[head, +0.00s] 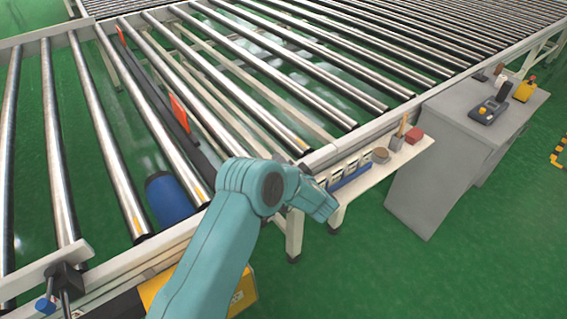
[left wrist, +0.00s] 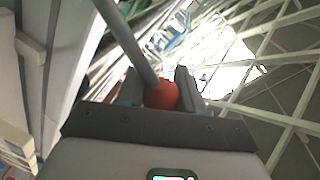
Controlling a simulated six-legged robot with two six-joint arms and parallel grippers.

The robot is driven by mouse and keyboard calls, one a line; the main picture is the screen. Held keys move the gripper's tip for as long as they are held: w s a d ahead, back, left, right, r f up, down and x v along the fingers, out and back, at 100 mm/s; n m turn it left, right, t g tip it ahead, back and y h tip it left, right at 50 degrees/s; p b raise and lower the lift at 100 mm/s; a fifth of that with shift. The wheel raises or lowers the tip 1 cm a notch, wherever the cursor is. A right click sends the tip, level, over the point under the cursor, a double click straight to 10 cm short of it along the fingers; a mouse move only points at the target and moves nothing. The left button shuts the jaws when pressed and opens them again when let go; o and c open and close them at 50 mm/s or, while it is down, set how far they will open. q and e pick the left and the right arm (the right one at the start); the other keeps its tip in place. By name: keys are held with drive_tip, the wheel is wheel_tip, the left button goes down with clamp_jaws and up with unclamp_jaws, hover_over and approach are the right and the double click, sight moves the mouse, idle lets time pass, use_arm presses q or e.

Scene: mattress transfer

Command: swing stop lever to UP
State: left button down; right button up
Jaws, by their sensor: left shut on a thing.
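In the left wrist view my left gripper (left wrist: 158,85) is shut on a red ball knob (left wrist: 160,96), with one finger on each side of it. A grey rod, the lever (left wrist: 127,40), runs from the knob to the upper left of that view. In the head view my left arm comes up from the bottom to beside the conveyor's front rail, and its wrist hides the lever, knob and fingers. A dark stop bar (head: 155,92) with orange-red plates (head: 179,112) lies between the rollers. My right gripper is not in view.
The roller conveyor (head: 325,150) fills the upper head view. A small shelf (head: 372,174) with a brush, a red block and other small items is right of my wrist. A grey cabinet (head: 440,150) stands further right. Green floor is open at lower right.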

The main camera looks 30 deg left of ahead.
use_arm(q)
drive_tip(key=c, duration=0.8)
unclamp_jaws()
drive_tip(key=shift+w+f, duration=0.1)
drive_tip(key=shift+f, duration=0.15)
drive_tip(key=shift+o, duration=0.2)
drive_tip(key=shift+d+r, duration=0.1)
drive_tip(key=shift+d, duration=0.2)
drive_tip(key=b+v, duration=0.1)
drive_tip(key=v, duration=1.5)
